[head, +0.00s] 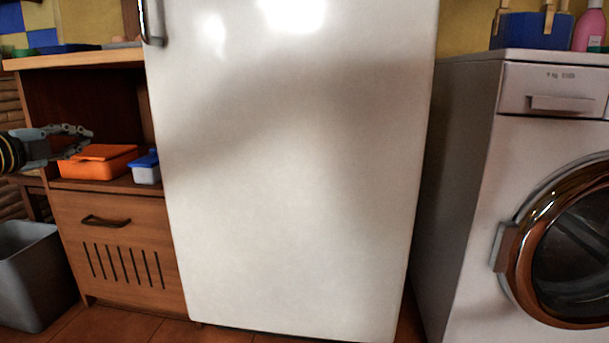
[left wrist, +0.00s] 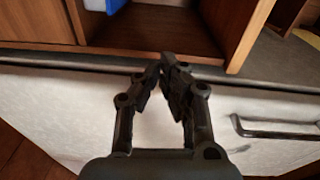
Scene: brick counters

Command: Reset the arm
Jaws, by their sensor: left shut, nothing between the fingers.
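My left gripper (head: 84,139) comes in from the left edge in the head view, in front of the open shelf of a wooden cabinet (head: 138,230). Its fingers look closed together, with nothing between them. In the left wrist view the gripper (left wrist: 162,68) also shows, its dark fingertips meeting in front of a pale panel and a wooden compartment. My right gripper is in neither view.
An orange container (head: 98,165) and a blue-lidded container (head: 146,170) sit on the cabinet shelf. A white refrigerator (head: 290,190) fills the middle. A washing machine (head: 470,200) stands right, and a grey bin (head: 35,275) lower left.

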